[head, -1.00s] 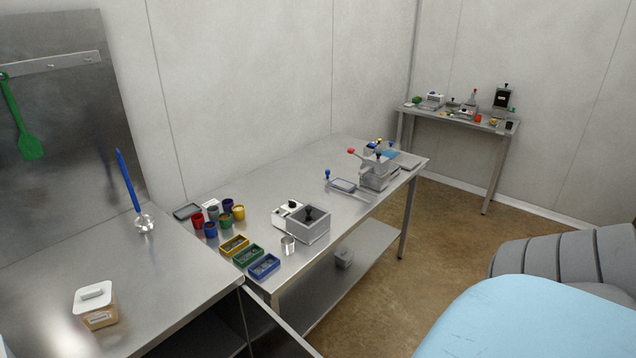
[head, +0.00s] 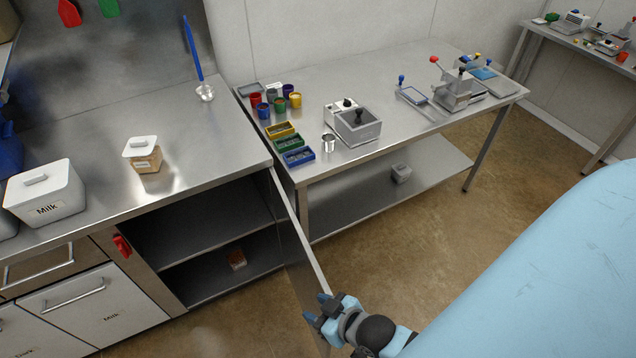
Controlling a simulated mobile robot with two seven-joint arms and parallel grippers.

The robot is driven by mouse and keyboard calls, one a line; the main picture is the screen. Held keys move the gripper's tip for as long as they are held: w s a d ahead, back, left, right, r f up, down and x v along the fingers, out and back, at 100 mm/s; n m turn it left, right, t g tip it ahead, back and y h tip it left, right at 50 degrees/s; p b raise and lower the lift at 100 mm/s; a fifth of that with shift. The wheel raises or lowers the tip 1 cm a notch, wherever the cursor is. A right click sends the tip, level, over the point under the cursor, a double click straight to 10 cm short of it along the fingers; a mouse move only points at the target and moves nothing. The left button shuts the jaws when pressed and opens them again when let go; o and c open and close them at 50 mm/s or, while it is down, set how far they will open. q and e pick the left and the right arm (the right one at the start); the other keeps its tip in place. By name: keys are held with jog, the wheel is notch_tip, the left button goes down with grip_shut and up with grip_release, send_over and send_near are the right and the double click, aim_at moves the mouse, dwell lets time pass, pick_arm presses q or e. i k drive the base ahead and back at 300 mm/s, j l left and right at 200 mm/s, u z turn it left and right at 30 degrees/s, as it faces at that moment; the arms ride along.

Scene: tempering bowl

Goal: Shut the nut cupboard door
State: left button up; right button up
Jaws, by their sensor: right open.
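The nut cupboard door (head: 298,248) stands wide open, seen nearly edge-on, jutting out from the right side of the cupboard toward me. The open cupboard (head: 205,225) shows a shelf and a small brown packet (head: 236,259) low inside. My right gripper (head: 317,309) is open and empty, with blue fingertips at the door's near, free end. It overlaps the door in the picture; I cannot tell whether it touches. My left gripper is out of view.
The steel counter (head: 200,120) above the cupboard holds a white milk tub (head: 47,192) and a lidded nut-coloured tub (head: 143,154). A steel table (head: 300,80) with cups, trays and devices stands right of the door. Floor (head: 420,215) is free to the right.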

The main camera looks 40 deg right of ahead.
aim_at(307, 280)
jog(key=l, duration=0.5)
jog(key=k+l+u, duration=0.1)
jog(key=l, duration=0.35)
jog(key=k+l, duration=0.1)
jog(key=l, duration=0.4)
jog(key=l+u, duration=0.1)
jog(key=l, duration=0.35)
jog(key=k+j+u, duration=0.1)
